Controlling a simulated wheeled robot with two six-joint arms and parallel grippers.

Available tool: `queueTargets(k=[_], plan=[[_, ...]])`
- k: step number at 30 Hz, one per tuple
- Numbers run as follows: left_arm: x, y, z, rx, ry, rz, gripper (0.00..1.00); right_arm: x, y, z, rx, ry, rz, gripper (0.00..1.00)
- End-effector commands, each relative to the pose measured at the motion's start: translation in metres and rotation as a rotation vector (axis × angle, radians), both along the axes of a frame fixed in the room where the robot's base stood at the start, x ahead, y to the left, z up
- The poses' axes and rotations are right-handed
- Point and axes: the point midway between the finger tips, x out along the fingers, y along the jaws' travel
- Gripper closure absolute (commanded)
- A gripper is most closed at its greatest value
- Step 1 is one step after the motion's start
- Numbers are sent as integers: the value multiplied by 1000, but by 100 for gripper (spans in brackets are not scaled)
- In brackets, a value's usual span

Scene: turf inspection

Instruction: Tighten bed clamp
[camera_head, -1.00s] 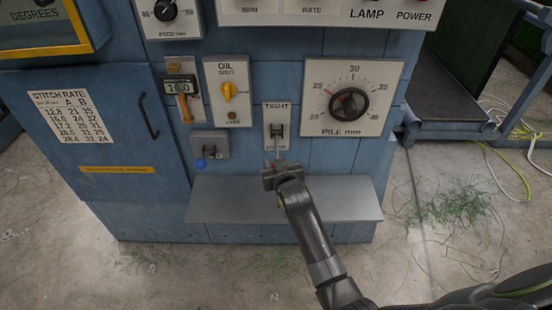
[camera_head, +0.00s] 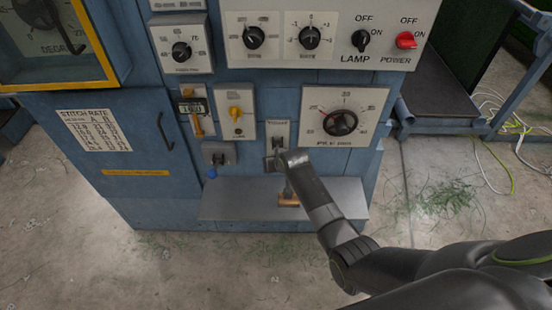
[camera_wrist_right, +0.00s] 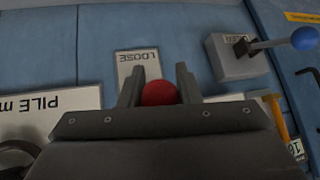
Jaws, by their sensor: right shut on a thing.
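The clamp lever's plate (camera_head: 278,132) is a narrow pale plate on the blue machine front, left of the pile dial. In the right wrist view, which is upside down, its LOOSE end (camera_wrist_right: 137,64) shows behind the fingers. The lever's red knob (camera_wrist_right: 159,93) sits between the two fingers of my right gripper (camera_wrist_right: 158,88). In the head view my right gripper (camera_head: 283,161) covers the plate's lower part. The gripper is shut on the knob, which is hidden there. My left gripper is not in view.
A blue-knobbed lever (camera_head: 211,173) on a grey box (camera_wrist_right: 236,59) stands close by on the left in the head view. The pile dial (camera_head: 340,123) is on the right. A grey ledge (camera_head: 235,207) juts out below, with an orange-brown object (camera_head: 288,199) partly behind my arm.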

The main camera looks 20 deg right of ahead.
Motion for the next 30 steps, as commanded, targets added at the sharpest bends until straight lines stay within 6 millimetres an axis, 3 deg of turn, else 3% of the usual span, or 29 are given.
queueTargets(k=[1, 9, 30], plan=[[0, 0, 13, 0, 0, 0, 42, 2, -1, 11, 7, 29, 0, 100], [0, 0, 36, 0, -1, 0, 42, 6, -2, 24, 52, 183, -1, 100], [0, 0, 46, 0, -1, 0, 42, 15, -3, 36, 48, 158, 1, 100]])
